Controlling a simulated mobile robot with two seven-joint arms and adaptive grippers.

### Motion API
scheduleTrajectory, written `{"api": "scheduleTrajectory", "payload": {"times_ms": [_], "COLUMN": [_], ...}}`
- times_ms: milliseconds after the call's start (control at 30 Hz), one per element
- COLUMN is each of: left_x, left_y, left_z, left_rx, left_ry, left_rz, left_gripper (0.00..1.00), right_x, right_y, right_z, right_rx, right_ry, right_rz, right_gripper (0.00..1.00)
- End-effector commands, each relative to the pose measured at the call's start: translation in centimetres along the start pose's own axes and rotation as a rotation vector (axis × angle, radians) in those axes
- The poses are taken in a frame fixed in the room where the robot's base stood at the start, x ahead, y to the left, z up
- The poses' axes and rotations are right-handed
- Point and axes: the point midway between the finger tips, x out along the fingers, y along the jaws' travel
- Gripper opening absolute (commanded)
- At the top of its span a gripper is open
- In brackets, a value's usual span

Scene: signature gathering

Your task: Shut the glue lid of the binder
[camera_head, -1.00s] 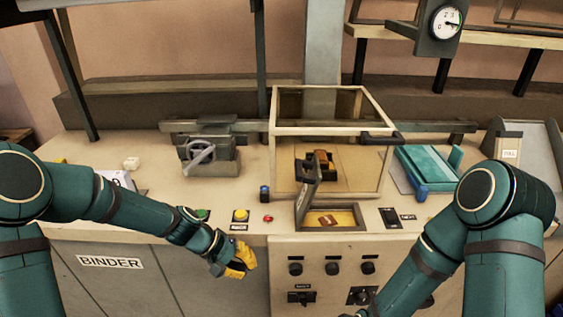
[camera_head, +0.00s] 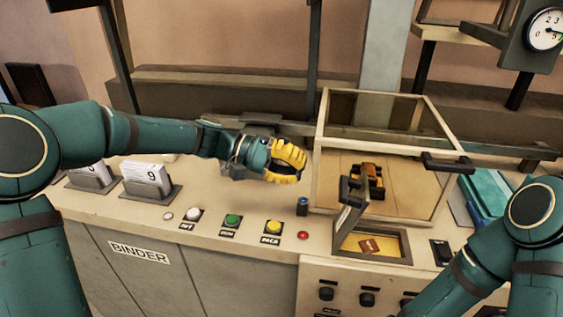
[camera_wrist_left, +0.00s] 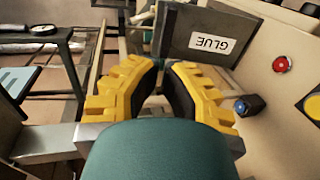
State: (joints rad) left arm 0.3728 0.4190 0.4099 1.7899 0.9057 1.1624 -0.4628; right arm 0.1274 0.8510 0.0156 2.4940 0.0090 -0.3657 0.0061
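The glue lid (camera_head: 350,205) is a dark panel standing open and tilted at the left edge of the glue well (camera_head: 385,247), an amber pan holding a small brown piece. In the left wrist view the lid (camera_wrist_left: 180,35) shows its white GLUE label, just beyond my fingertips. My left gripper (camera_head: 300,160) has yellow fingers and is above the counter, left of the lid. In the left wrist view a narrow, empty gap shows between the fingertips (camera_wrist_left: 163,66); no contact with the lid shows. My right gripper is out of view; only its arm shows at lower right.
A clear framed box (camera_head: 320,180) with a dark handle stands behind the well. A blue-capped post (camera_head: 303,206), a red button (camera_head: 303,235) and a yellow button (camera_head: 274,227) lie left of it. Number cards (camera_head: 147,177) stand farther left. A teal object (camera_head: 485,195) is at right.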

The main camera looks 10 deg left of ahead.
Motion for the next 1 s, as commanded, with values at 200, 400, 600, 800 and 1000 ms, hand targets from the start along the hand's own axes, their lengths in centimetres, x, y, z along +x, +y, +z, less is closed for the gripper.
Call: {"api": "scheduleTrajectory", "payload": {"times_ms": [200, 400, 600, 800, 1000], "left_x": [4.3, 7.0, 8.0, 8.0, 8.1], "left_y": [-0.1, -0.1, -0.1, -0.1, 0.0], "left_z": [0.1, 0.0, 0.0, 0.0, 0.0], "left_rx": [0.0, 0.0, -0.001, -0.001, 0.0], "left_ry": [-0.003, -0.001, 0.002, 0.002, 0.001], "left_rz": [0.0, -0.001, -0.002, -0.002, -0.005], "left_gripper": [0.0, 0.0, 0.0, 0.0, 0.0], "right_x": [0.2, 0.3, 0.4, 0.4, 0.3], "right_y": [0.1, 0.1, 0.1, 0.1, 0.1], "right_z": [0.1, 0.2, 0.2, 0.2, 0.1], "right_rx": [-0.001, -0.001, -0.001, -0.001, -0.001], "right_ry": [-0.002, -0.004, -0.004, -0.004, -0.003], "right_rz": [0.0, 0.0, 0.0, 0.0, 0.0], "right_gripper": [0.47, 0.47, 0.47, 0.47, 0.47]}}
